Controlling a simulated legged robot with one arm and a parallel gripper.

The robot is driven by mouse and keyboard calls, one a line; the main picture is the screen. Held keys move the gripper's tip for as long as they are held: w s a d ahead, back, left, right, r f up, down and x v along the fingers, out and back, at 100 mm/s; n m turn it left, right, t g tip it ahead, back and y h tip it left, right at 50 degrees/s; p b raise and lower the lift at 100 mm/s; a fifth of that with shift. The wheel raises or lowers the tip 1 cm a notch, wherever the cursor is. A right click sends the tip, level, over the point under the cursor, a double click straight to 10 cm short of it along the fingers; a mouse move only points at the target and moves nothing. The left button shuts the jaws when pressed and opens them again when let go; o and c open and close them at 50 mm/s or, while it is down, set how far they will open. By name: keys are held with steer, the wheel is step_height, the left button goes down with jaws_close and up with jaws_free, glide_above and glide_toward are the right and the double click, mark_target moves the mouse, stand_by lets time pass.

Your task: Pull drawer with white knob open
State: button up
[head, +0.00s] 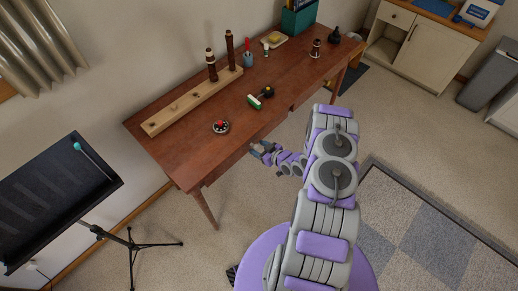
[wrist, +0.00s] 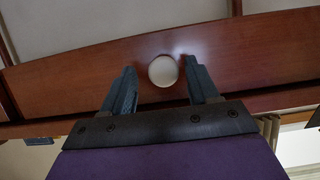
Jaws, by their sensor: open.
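The white knob (wrist: 163,70) is round and sits on the reddish-brown wooden drawer front (wrist: 60,82) in the wrist view. My gripper (wrist: 160,84) is open, with one dark finger on each side of the knob. The knob shows in the gap between the fingers; I cannot tell whether either finger touches it. The drawer looks flush in the table's front. In the head view my gripper (head: 262,150) is at the front edge of the long wooden table (head: 185,158), and the knob is hidden there.
On the table stand a long wooden block with dark pieces (head: 190,102), a small round item with a red top (head: 220,127) and a green-and-white item (head: 256,101). A black music stand (head: 55,195) is at the left.

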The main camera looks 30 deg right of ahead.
steer(key=shift+w+a, duration=0.15)
steer(key=shift+a, duration=0.3)
steer(key=shift+d, duration=0.35)
steer(key=c, duration=0.6)
steer(key=shift+a, duration=0.15)
jaws_close()
